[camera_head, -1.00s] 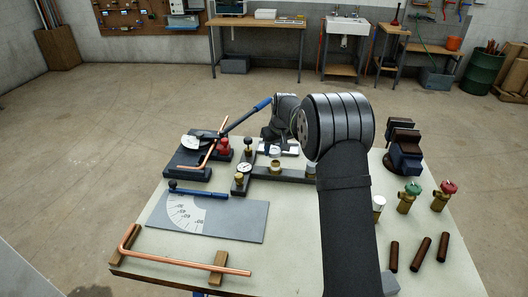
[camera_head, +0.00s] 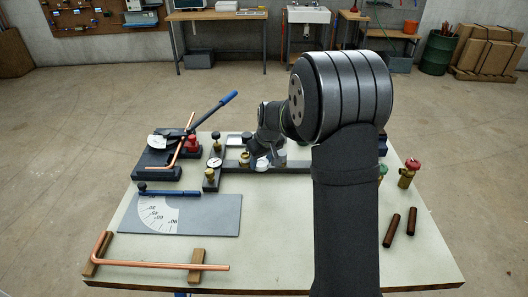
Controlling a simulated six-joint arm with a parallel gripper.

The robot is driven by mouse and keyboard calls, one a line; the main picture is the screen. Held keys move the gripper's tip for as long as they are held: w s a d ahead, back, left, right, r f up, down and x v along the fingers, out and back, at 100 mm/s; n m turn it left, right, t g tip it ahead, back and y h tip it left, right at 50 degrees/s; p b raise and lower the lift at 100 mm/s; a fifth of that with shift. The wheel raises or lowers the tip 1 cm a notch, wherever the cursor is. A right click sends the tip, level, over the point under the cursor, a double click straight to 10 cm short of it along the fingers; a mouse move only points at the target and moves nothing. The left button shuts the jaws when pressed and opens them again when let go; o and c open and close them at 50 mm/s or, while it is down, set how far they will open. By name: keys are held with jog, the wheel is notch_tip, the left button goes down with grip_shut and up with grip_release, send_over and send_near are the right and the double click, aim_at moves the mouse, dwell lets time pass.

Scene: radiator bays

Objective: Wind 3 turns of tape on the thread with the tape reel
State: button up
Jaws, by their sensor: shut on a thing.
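My gripper (camera_head: 268,150) is at the back of the bench, above the dark bar (camera_head: 295,167) that carries the brass fittings. It is shut on a small white round thing that looks like the tape reel (camera_head: 262,163); the fingers are small and partly hidden by the wrist. A brass fitting (camera_head: 280,160) stands just right of the reel and another (camera_head: 244,159) just left. I cannot tell which one bears the thread, whether the reel touches it, or whether tape is on it.
A pipe bender with a blue lever (camera_head: 213,115) stands left. A gauge (camera_head: 214,162), a grey angle plate (camera_head: 215,215) and a bent copper pipe (camera_head: 160,265) lie nearer. A red-handled valve (camera_head: 408,172) and dark rods (camera_head: 391,231) are right. My arm hides the bench's middle right.

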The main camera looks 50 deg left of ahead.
jog(key=s, duration=0.4)
jog(key=shift+s+a, duration=0.25)
jog(key=shift+a, duration=0.1)
jog(key=shift+s+a+r, duration=0.15)
jog(key=shift+s+a, duration=0.45)
jog(key=shift+s, duration=0.05)
jog(key=shift+s+a+r, duration=0.15)
jog(key=shift+s+a, duration=0.4)
jog(key=shift+s, duration=0.05)
notch_tip(320, 180, up, 8)
jog(key=shift+w+d, duration=0.1)
